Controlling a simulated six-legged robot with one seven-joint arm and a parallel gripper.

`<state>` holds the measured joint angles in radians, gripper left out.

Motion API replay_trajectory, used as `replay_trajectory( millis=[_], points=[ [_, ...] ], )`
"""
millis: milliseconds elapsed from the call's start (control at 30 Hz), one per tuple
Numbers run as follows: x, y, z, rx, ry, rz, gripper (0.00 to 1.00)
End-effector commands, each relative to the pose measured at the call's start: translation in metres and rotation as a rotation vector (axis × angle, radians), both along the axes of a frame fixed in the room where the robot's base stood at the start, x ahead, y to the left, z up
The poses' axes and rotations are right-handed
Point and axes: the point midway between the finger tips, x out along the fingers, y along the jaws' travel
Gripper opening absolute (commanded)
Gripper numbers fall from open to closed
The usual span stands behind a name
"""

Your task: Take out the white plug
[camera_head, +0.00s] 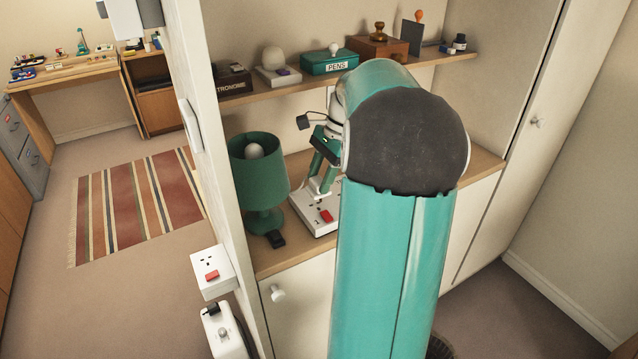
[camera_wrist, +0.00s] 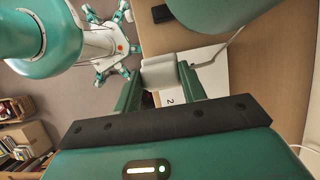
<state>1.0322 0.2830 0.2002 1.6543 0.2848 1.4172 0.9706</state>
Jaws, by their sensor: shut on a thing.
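The white plug (camera_wrist: 158,72) is between the two green fingers of my gripper (camera_wrist: 160,78) in the wrist view, and the fingers are shut on it. Its pale cord (camera_wrist: 222,48) bends off to the right. Behind it is the white socket board (camera_wrist: 212,68), marked with a "2". In the head view my gripper (camera_head: 321,188) is low over the socket board (camera_head: 300,206), which has a red switch (camera_head: 326,215) and lies on the cabinet's wooden top. My arm hides the board's right part. I cannot tell whether the plug's pins are in a socket.
A green lamp (camera_head: 259,172) stands close left of the board, with a black plug (camera_head: 276,240) by its base. A shelf (camera_head: 282,86) with boxes is above. A wall socket (camera_head: 211,270) is on the near wall end. Open floor lies left.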

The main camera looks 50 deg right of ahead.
Motion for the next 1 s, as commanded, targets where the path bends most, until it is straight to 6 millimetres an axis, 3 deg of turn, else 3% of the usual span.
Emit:
replay_trajectory(
  millis=[200,400,1000],
  points=[
    [-0.037,0.034,0.021,-0.001,0.0,0.0,0.18],
    [-0.057,0.052,0.032,0.001,0.001,0.0,0.18],
    [-0.064,0.058,0.048,0.001,0.001,0.0,0.18]
  ],
)
